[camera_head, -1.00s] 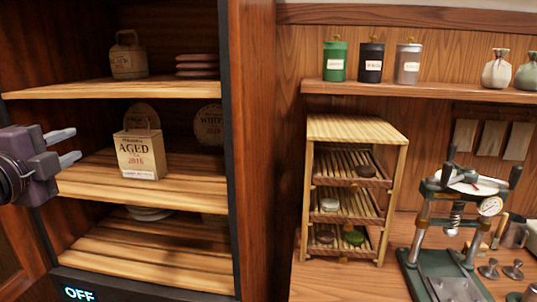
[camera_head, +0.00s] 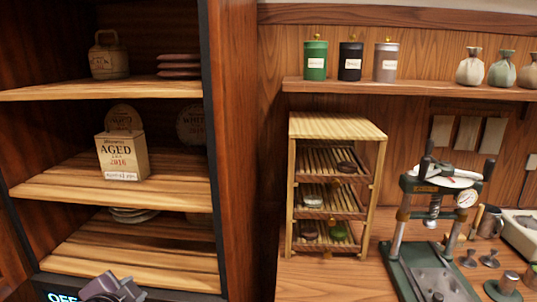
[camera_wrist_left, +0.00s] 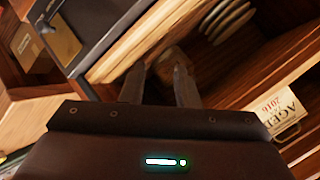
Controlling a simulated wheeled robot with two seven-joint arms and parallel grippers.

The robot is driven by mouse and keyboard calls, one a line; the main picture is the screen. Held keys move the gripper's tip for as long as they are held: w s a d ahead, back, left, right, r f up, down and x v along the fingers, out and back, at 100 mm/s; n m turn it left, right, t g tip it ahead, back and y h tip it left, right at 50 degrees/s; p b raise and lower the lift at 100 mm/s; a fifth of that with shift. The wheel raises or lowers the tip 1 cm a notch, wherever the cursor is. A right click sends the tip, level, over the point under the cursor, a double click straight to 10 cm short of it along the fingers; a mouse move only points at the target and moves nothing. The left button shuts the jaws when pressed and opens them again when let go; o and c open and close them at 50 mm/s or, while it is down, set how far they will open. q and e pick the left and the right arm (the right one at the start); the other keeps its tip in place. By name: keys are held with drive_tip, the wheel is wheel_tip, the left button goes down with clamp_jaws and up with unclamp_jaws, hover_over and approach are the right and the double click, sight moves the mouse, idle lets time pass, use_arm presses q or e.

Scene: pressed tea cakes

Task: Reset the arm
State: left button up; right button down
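My left gripper (camera_head: 112,288) shows only in part at the bottom left of the head view, low in front of the cabinet. In the left wrist view its two fingers (camera_wrist_left: 158,75) stand apart with a gap between them, and I see nothing gripped. A rounded brownish thing shows behind the gap, too unclear to name. The box marked AGED 2016 (camera_head: 123,157) stands upright on the middle cabinet shelf, apart from the gripper. It also shows tilted in the left wrist view (camera_wrist_left: 283,112). My right gripper is in neither view.
The open cabinet's middle shelf (camera_head: 120,192) has free room beside the box. A slatted rack (camera_head: 338,125) with dark, pale and green cakes stands on the counter. A press (camera_head: 435,190) stands right of it. Canisters (camera_head: 350,62) and pouches line the wall shelf.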

use_arm(q)
drive_tip(key=s+d+f+n+g+h, duration=0.1)
drive_tip(key=s+d+f+n+g, duration=0.3)
drive_tip(key=s+f, duration=0.55)
drive_tip(key=s+d+f+n+g+h, duration=0.1)
drive_tip(key=s+d+f+n+g, duration=0.25)
drive_tip(key=s+f, duration=0.55)
wheel_tip(320, 180, down, 29)
drive_tip(key=s+g, duration=0.2)
drive_tip(key=s, duration=0.1)
drive_tip(key=s+a+f+m+g, duration=0.1)
drive_tip(key=s+a+f, duration=0.2)
drive_tip(key=s+f, duration=1.4)
drive_tip(key=shift+s+f, duration=0.25)
drive_tip(key=shift+s, duration=0.7)
